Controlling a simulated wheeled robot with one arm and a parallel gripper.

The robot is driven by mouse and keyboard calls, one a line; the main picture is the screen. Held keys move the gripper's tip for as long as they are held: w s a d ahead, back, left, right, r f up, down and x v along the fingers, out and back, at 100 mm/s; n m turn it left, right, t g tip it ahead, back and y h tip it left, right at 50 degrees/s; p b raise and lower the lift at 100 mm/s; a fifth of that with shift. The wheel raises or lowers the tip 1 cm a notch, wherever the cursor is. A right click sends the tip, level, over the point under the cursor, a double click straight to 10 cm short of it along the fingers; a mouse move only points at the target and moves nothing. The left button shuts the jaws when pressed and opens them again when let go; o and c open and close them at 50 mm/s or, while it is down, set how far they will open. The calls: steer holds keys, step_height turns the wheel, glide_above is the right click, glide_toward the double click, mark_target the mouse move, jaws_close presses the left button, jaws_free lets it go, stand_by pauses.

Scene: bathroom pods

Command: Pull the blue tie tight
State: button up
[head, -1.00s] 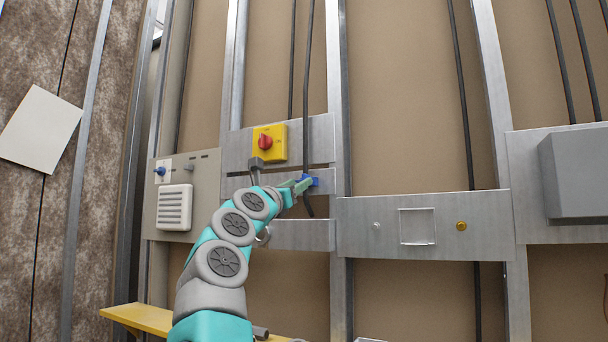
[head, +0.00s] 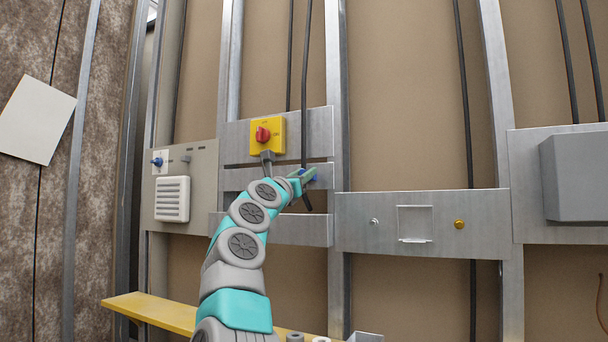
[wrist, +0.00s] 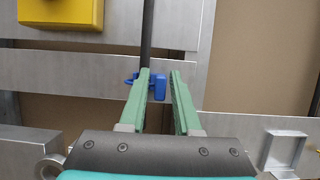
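The blue tie (wrist: 159,87) loops around a black cable (wrist: 147,35) in front of a grey metal rail; its blue block sits to the right of the cable. In the head view the tie (head: 314,176) is partly hidden by my fingers. My gripper (wrist: 159,73) has its two green fingers apart, with a clear gap between them. From the wrist, the blue block shows in that gap, with the left finger overlapping the cable and part of the loop. I cannot tell whether a finger touches the tie.
A yellow switch box with a red knob (head: 263,134) sits just above left of my gripper. A vented panel (head: 172,199) is further left. A plate with a square frame (head: 415,223) is to the right. A yellow ledge (head: 160,312) runs below.

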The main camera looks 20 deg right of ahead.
jaws_close()
stand_by(1.1)
